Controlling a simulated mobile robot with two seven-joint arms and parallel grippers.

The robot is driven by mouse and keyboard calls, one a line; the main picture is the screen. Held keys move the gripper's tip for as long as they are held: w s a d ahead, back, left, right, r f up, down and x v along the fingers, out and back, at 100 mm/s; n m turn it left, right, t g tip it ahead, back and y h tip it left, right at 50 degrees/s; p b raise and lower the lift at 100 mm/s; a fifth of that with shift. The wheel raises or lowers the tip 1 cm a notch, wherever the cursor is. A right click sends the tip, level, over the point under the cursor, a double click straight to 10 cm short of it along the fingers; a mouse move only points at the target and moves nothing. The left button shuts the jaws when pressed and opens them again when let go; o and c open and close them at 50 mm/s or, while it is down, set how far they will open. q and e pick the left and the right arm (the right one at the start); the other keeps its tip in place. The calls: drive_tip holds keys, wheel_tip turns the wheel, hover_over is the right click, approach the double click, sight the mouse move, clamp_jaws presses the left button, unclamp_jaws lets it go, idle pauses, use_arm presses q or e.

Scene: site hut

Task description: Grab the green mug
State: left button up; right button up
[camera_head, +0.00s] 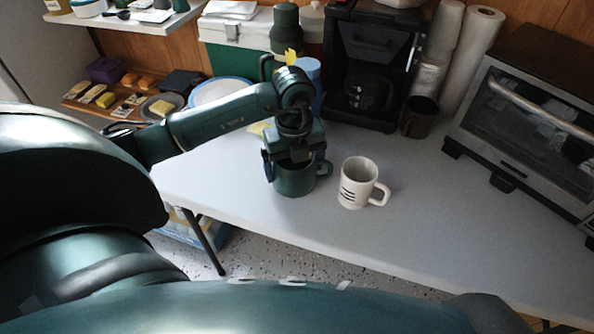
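The dark green mug (295,182) stands upright on the white table (430,210), with its handle to the right. My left gripper (293,160) is right over it, pointing down at the rim. Its fingers are spread apart about as wide as the mug, and I see no clear grip on it. The gripper hides most of the mug's rim and opening. My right gripper is not in view.
A white mug (357,183) with dark markings stands close on the right of the green mug. A coffee maker (370,65), a dark cup (420,118) and a toaster oven (530,120) stand behind. The table's front right is clear.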

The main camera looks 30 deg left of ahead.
use_arm(q)
drive_tip(key=c, duration=0.7)
drive_tip(key=shift+o, duration=0.2)
drive_tip(key=shift+r, duration=0.1)
